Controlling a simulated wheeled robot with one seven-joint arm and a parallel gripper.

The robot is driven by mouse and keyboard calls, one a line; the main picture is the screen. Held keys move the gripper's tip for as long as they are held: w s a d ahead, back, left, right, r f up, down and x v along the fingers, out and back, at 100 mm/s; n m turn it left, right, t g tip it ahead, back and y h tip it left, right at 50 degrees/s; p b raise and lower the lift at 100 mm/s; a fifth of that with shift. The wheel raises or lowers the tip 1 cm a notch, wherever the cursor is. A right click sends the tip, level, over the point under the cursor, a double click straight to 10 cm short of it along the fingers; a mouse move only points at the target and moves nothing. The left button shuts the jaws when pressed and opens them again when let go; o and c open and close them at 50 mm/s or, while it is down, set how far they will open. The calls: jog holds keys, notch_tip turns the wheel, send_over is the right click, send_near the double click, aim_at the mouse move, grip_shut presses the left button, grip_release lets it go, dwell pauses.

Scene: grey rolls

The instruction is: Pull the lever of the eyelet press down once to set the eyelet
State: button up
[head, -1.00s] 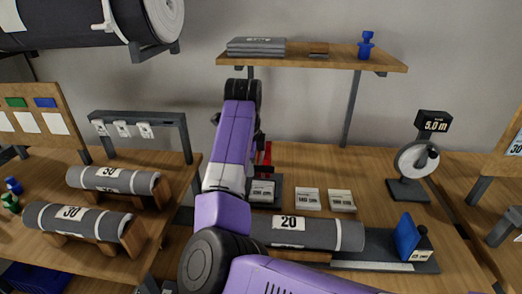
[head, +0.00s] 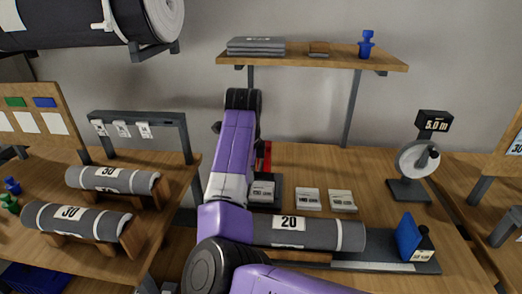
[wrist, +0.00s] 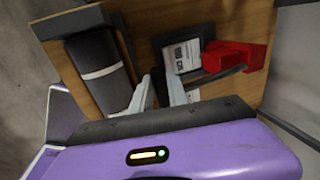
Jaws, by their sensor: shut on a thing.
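The red eyelet press (wrist: 236,56) stands at the right in the wrist view, on a dark base with a white label card beside it. Its dark lever (wrist: 222,74) runs left from the red body to my gripper's fingers. My gripper (wrist: 160,84) is shut on the lever, its two pale fingers close together; the exact grip point is partly hidden. In the head view, only a strip of the red press (head: 266,156) shows right of my purple arm, which hides the gripper and lever.
A grey roll marked 20 (head: 310,234) lies in front of the press. Label cards (head: 308,199) sit to the right of the press. A wooden shelf (head: 310,62) hangs above the bench. A 5.0 m gauge (head: 416,160) stands at the right. Bench between the cards and gauge is clear.

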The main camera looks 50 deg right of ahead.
jog(key=shift+a+f, duration=0.1)
jog(key=shift+f, duration=0.8)
jog(key=o, duration=0.9)
jog(key=b+v, duration=0.1)
jog(key=v, duration=0.7)
